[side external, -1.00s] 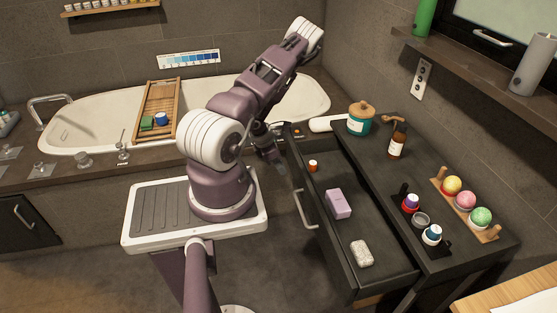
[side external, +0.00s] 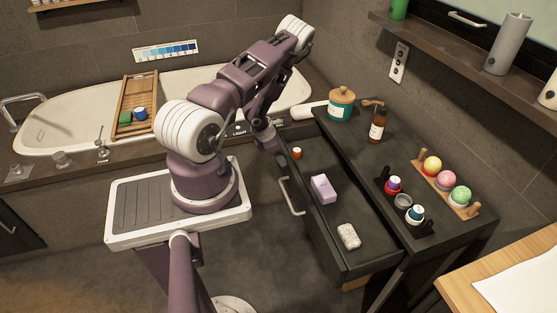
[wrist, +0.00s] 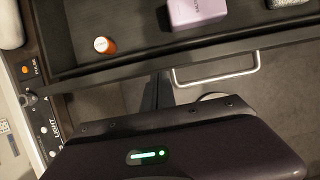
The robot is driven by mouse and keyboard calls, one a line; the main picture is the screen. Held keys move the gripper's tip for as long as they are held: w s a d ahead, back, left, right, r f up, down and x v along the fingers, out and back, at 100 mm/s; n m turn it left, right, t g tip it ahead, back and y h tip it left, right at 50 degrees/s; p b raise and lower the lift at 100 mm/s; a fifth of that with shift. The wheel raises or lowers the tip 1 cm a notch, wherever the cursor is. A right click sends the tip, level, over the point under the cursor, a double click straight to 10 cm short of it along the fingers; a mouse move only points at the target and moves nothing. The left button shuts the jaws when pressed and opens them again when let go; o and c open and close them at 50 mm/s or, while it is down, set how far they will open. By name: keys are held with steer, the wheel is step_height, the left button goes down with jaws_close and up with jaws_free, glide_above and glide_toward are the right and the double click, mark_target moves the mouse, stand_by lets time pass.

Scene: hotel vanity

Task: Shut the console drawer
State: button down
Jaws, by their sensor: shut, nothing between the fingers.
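The dark console drawer (side external: 335,212) is pulled out of the black console (side external: 352,137), its interior exposed. It holds a lilac box (side external: 323,188), a pale speckled soap (side external: 348,236) and a small orange-capped bottle (side external: 297,153). Its metal handle (side external: 291,196) is on the front; the handle also shows in the wrist view (wrist: 215,77). My gripper (side external: 283,162) is shut and empty, by the drawer front near its far end, beyond the handle. In the wrist view, its dark fingers (wrist: 155,92) are up against or very close to the drawer front; exact contact is unclear.
A teal jar (side external: 341,104), an amber bottle (side external: 378,124), a dark tray (side external: 403,207) of small containers and a wooden rack (side external: 447,183) of colored balls stand on the console top. The bathtub (side external: 60,125) is behind my arm. Floor before the drawer is clear.

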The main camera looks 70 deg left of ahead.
steer(key=w, duration=1.6)
